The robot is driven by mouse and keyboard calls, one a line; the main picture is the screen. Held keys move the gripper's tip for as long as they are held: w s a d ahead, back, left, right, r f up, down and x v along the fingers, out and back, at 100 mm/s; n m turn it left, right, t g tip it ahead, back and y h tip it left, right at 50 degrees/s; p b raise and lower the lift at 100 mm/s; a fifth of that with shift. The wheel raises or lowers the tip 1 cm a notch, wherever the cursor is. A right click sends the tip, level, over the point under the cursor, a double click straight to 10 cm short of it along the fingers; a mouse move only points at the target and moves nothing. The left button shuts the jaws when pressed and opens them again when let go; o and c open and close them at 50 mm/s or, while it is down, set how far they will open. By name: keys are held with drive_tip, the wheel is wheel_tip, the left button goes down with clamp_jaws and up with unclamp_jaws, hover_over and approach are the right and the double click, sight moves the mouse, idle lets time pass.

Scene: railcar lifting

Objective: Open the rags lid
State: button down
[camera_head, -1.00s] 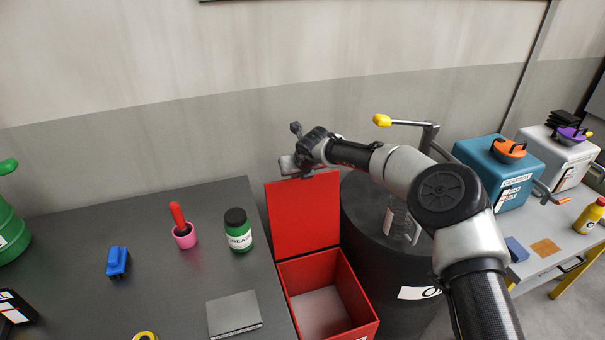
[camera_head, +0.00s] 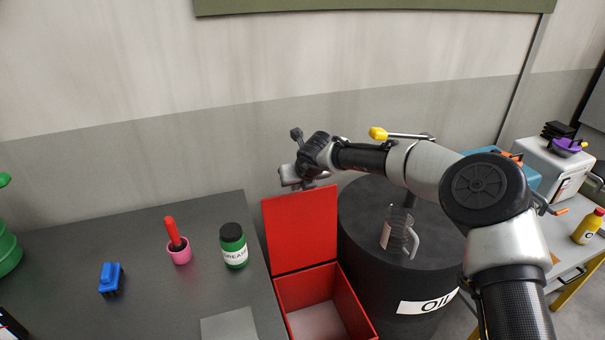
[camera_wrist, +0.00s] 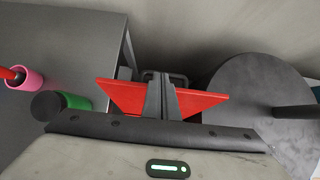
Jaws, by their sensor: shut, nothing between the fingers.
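The red rags box (camera_head: 355,300) stands between the dark table and the black oil drum. Its red lid (camera_head: 301,230) is swung up and stands about upright at the back of the box, so the inside shows. My gripper (camera_head: 305,183) is above the top edge of the lid, shut and empty. In the wrist view my shut fingers (camera_wrist: 161,92) overlap the red lid (camera_wrist: 122,97), which lies beyond them. I cannot tell whether the fingertips touch the lid.
The oil drum (camera_head: 365,265) stands right of the box, with a clear jug (camera_head: 394,232) on top. The dark table (camera_head: 140,235) at left holds a green grease jar (camera_head: 233,246), a pink cup (camera_head: 179,252) and a blue brush (camera_head: 111,278). A wall is behind.

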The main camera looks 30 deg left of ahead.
drive_tip(key=v, duration=1.2)
drive_tip(key=shift+a+r, duration=0.15)
drive_tip(key=shift+r, duration=0.05)
